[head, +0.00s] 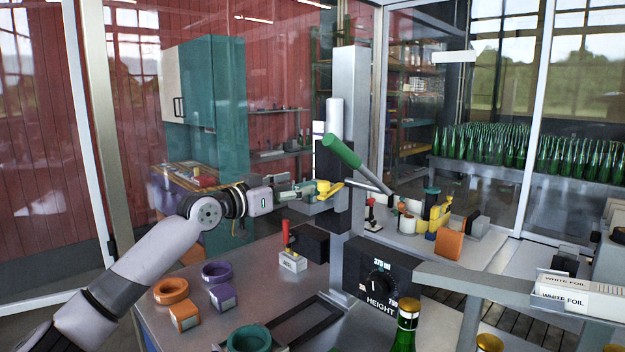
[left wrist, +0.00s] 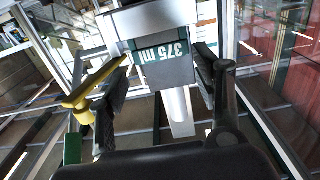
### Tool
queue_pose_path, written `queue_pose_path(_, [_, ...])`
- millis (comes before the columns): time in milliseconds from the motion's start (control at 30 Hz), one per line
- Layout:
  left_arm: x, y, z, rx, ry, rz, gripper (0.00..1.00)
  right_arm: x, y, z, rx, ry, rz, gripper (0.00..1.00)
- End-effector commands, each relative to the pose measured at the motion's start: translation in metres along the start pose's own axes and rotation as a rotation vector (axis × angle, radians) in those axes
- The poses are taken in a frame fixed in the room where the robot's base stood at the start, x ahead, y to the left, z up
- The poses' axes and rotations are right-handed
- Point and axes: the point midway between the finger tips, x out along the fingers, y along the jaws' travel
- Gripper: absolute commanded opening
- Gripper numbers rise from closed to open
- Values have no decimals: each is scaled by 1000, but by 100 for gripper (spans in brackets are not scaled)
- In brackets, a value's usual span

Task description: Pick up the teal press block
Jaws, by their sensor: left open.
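My left gripper (head: 300,190) is stretched out to the press column (head: 346,110). In the left wrist view its two fingers (left wrist: 165,85) are open. A block with a teal "375 ML" label (left wrist: 167,52) shows beyond and between the fingers; this appears to be the teal press block. I cannot tell whether a finger touches it. In the head view teal shows at the gripper, mostly hidden by the fingers. A yellow lever-like part (head: 327,187) is just right of the fingertips; yellow also shows beside the left finger (left wrist: 92,85). My right gripper is not in view.
A teal ring (head: 248,340), a purple ring and block (head: 223,296), and an orange ring and block (head: 184,316) stand on the front table. A green-handled lever (head: 343,150) rises beside the column. The HEIGHT dial box (head: 376,284) and a green bottle (head: 405,335) are lower right.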

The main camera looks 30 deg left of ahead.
Motion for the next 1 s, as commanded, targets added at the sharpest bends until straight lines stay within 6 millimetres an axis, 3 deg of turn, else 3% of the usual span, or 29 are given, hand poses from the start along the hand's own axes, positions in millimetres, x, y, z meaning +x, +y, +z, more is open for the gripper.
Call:
queue_pose_path(100, [16,0,-3,-2,1,0,60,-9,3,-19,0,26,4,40])
queue_pose_path(267, [25,-1,0,0,0,-1,60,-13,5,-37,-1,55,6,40])
queue_pose_path(600, [68,-4,8,-3,1,-1,60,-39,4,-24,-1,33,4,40])
queue_pose_path(900, [74,-4,11,0,0,-2,60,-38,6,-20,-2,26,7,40])
queue_pose_path(1000, [74,-4,11,0,0,-2,55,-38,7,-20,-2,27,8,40])
